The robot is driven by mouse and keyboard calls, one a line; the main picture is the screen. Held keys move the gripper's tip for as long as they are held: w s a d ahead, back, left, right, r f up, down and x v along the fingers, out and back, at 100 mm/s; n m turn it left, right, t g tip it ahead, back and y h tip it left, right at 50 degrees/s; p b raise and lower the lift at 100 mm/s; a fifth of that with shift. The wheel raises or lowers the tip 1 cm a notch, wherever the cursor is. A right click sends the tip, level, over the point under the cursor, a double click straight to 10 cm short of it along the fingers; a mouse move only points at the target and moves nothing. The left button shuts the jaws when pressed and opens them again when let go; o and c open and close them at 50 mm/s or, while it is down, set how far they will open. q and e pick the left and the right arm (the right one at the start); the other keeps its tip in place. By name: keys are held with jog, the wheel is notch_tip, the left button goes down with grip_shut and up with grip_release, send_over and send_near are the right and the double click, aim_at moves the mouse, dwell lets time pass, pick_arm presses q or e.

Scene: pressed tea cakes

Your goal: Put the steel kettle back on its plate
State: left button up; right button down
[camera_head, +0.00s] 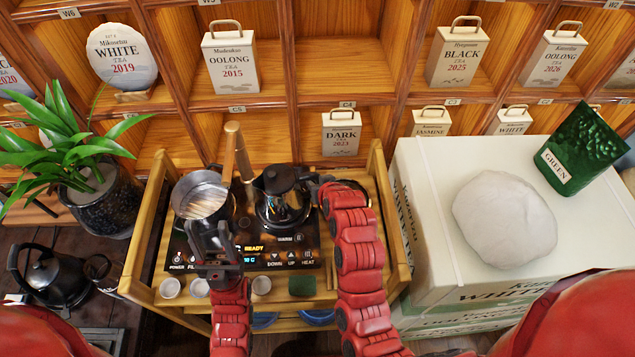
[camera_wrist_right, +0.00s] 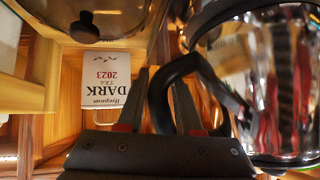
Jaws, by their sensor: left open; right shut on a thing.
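The steel kettle (camera_head: 283,207), shiny with a black lid, is at the right part of the black heating unit (camera_head: 285,258). I cannot tell whether its base touches the plate, which it hides. My right gripper (camera_head: 318,187) is shut on its black handle at the kettle's right side. In the right wrist view the handle (camera_wrist_right: 165,75) passes between the fingers (camera_wrist_right: 160,105), and the kettle's reflective body (camera_wrist_right: 275,85) fills the right side. My left gripper (camera_head: 213,240) is open, in front of a round pale-topped vessel (camera_head: 200,195) on the unit's left part.
The unit sits in a wooden tray table (camera_head: 140,245) with small white cups (camera_head: 170,288) and a green block (camera_head: 302,285) along its front. Wooden tools stand behind. A large box (camera_head: 430,220) carries a wrapped tea cake (camera_head: 503,218). A black kettle (camera_head: 55,275) stands at left.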

jog(key=shift+f, duration=0.3)
jog(key=c, duration=0.8)
grip_release()
jog(key=shift+c, duration=0.2)
jog(key=p+v, duration=0.3)
jog(key=v, duration=0.8)
jog(key=shift+p, duration=0.4)
